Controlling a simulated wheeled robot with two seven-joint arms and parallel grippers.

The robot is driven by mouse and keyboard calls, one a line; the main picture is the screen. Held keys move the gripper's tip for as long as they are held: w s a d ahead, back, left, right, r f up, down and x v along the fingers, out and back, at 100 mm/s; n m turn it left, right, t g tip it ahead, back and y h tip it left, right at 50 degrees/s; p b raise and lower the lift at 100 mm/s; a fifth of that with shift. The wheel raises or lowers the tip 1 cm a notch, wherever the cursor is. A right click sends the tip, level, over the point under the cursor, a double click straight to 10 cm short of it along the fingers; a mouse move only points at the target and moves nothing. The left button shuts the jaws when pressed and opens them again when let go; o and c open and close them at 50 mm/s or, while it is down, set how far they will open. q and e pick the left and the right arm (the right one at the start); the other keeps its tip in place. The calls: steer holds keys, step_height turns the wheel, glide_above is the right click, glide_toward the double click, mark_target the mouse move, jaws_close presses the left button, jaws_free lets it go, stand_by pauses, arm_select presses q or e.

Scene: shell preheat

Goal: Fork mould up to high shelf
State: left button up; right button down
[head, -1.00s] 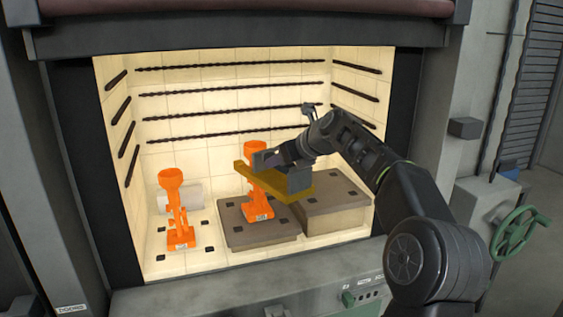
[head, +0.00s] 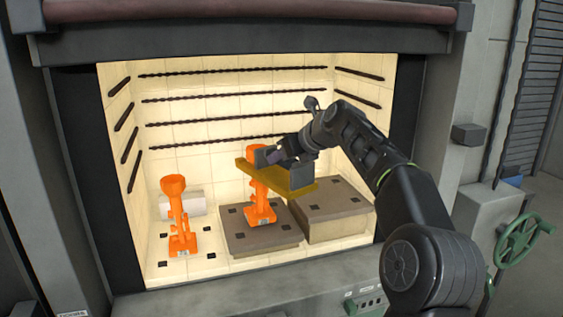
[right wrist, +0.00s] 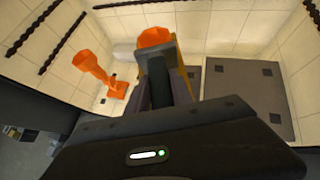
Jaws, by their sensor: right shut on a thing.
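My right gripper (head: 285,165) is shut on a gold-coloured fork (head: 243,167) inside the lit furnace. The fork lies level beside the stem of an orange mould (head: 262,205), just under its cup. The gripper partly hides that cup, and I cannot tell whether the fork touches it. The mould stands upright over the middle low block (head: 270,245); any small gap under its foot cannot be told. The high shelf (head: 330,230) is the taller block on the right, its top bare. In the right wrist view the cup (right wrist: 155,38) shows just beyond the fingers. My left gripper is not in view.
Another orange mould (head: 178,215) stands on the furnace floor at left, near a pale cylinder (head: 195,203). Dark heating rods (head: 230,97) line the walls. The furnace sill (head: 240,285) runs along the front. A green handwheel (head: 525,240) is outside at right.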

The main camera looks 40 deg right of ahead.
steer(key=shift+r, duration=2.3)
steer(key=shift+r, duration=0.9)
steer(key=shift+s, duration=0.15)
